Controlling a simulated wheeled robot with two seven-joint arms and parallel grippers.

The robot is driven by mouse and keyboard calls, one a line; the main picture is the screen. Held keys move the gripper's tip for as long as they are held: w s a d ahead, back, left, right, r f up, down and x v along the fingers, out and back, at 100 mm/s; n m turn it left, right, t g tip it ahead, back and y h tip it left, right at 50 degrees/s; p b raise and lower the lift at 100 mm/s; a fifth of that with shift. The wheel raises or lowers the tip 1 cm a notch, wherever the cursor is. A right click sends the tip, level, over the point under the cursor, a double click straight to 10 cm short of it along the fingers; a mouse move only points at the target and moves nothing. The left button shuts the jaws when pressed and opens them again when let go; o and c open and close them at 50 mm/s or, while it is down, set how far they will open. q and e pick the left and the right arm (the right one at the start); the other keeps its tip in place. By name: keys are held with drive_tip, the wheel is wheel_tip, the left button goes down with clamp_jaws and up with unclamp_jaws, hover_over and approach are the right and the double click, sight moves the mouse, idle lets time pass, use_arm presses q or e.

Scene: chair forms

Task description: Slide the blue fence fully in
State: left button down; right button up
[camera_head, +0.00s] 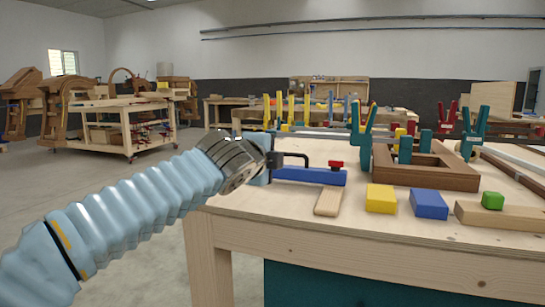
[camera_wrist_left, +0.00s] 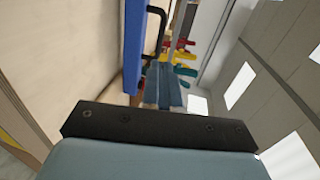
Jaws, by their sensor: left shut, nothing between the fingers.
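The blue fence (camera_head: 310,176) is a long flat blue bar lying at the left end of the wooden workbench. A black bent handle (camera_head: 296,155) stands at its back, and a red knob (camera_head: 336,163) sits near its right end. In the left wrist view the blue fence (camera_wrist_left: 133,40) runs along the left, with the black handle (camera_wrist_left: 156,22) beside it. My left gripper (camera_head: 272,160) is at the fence's left end. Its fingers (camera_wrist_left: 163,80) are shut and empty, pointing along the fence near the handle. I cannot tell whether they touch it. My right gripper is out of view.
A wooden strip (camera_head: 328,202), a yellow block (camera_head: 380,198), a blue block (camera_head: 428,204) and a green cube (camera_head: 492,200) on a wooden piece lie along the workbench (camera_head: 350,230) front. A brown wooden frame (camera_head: 430,178) with upright teal clamps (camera_head: 361,135) stands behind them.

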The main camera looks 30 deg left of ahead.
sight(289, 155)
use_arm(q)
drive_tip(key=p+x, duration=0.1)
drive_tip(key=x, duration=0.9)
drive_tip(key=shift+w+a+f, duration=0.1)
drive_tip(key=shift+w, duration=0.1)
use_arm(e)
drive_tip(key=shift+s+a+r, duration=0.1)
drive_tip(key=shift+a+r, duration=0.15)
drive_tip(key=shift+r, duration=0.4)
